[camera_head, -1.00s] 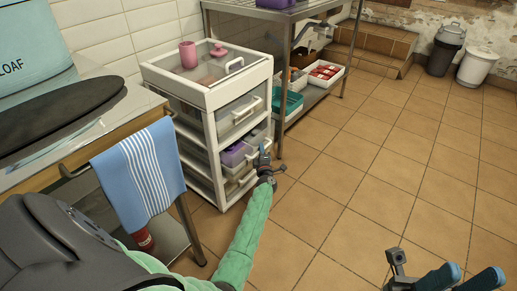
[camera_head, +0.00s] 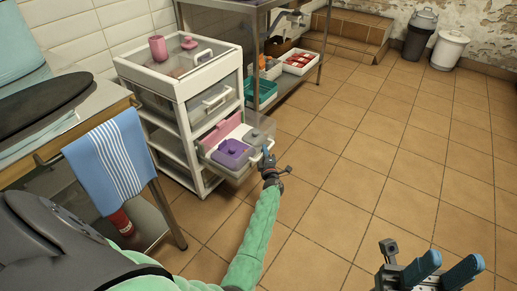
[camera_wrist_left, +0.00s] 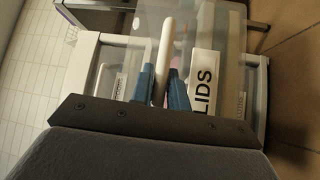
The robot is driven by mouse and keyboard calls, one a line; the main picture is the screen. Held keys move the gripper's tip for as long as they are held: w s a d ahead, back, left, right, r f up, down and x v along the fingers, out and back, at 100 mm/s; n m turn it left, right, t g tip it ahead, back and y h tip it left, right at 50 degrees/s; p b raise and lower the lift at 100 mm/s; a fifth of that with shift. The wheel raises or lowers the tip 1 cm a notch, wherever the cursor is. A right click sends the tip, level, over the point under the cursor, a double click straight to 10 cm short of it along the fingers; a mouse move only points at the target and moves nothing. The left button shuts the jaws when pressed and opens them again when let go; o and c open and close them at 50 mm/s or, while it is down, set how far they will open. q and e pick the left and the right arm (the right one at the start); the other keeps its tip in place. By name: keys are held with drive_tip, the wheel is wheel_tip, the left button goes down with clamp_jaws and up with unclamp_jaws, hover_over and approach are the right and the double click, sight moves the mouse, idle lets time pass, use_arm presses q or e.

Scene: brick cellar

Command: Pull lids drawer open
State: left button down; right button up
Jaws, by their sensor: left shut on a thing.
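The white drawer unit (camera_head: 178,95) stands left of centre in the head view. Its lids drawer (camera_head: 240,165) is pulled out and shows purple, grey and pink lids inside. In the left wrist view the drawer front carries a "LIDS" label (camera_wrist_left: 205,92). My left gripper (camera_head: 268,158) is at the drawer front; in the left wrist view its blue fingertips (camera_wrist_left: 162,86) are shut on the white handle (camera_wrist_left: 165,52). My right gripper (camera_head: 436,271) is at the lower right, its two blue fingers apart, with nothing visible between them.
A drawer (camera_head: 216,100) above is shut. A pink cup (camera_head: 158,47) stands on the unit. A metal table with a blue striped towel (camera_head: 107,163) is at the left, and a metal shelf (camera_head: 290,85) with trays is behind. The tiled floor (camera_head: 350,175) at right is clear.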

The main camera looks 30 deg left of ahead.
use_arm(q)
drive_tip(key=shift+s+d+f, duration=0.15)
drive_tip(key=shift+d+f, duration=0.05)
drive_tip(key=shift+d, duration=0.9)
drive_tip(key=c, duration=1.6)
unclamp_jaws()
drive_tip(key=shift+c, duration=0.2)
drive_tip(key=shift+r, duration=0.1)
